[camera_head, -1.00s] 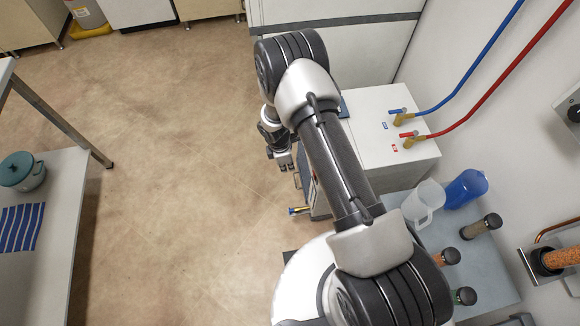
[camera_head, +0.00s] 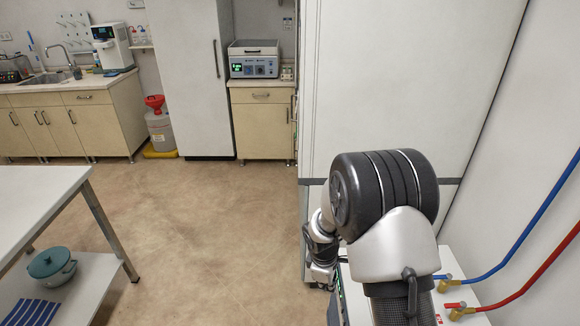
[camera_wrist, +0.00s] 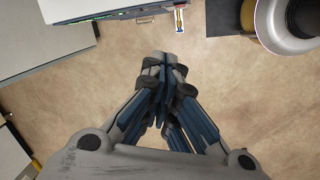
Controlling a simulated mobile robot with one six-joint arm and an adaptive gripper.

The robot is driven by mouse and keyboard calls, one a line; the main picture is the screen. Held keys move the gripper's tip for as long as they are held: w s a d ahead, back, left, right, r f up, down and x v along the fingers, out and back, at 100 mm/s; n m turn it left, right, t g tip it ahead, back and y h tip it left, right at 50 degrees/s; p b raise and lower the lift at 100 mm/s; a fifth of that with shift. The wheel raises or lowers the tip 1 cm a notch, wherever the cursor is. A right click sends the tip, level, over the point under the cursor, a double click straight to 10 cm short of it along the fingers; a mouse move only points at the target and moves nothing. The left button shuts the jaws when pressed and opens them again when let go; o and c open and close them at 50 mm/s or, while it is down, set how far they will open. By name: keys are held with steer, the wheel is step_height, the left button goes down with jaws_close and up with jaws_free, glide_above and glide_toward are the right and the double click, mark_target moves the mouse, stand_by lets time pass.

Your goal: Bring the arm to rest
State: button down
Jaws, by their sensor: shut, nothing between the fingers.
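My gripper (camera_wrist: 165,70) shows in the wrist view with its fingertips together and nothing between them. It hangs over bare brown floor (camera_wrist: 215,100). In the head view my arm is folded at the right, in front of a tall white cabinet (camera_head: 395,75). My wrist shows there at the left of the arm, but the fingertips cannot be made out. My arm hides part of the white box with the hose taps (camera_head: 480,300).
Blue (camera_head: 535,220) and red (camera_head: 540,270) hoses run along the right wall. A white table (camera_head: 45,205) with a teal pot (camera_head: 52,268) on its lower shelf stands at the left. The floor between (camera_head: 190,230) is clear. A sink counter and bench device (camera_head: 253,60) stand at the back.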

steer(key=s+d+r+m+t, duration=0.1)
steer(key=s+d+r+m, duration=0.2)
steer(key=r, duration=0.8)
steer(key=s+r+m+t, duration=0.1)
steer(key=s+r+m, duration=0.3)
steer(key=r, duration=0.7)
steer(key=s+r+m, duration=0.3)
steer(key=s+r, duration=0.1)
steer(key=s, duration=0.6)
steer(key=s+r+m+t+y, duration=0.1)
steer(key=s+r+m, duration=0.2)
steer(key=s, duration=0.7)
steer(key=shift+s+d+r+m+t, duration=0.2)
steer(key=shift+s+r+m+t, duration=0.1)
steer(key=shift+r, duration=0.65)
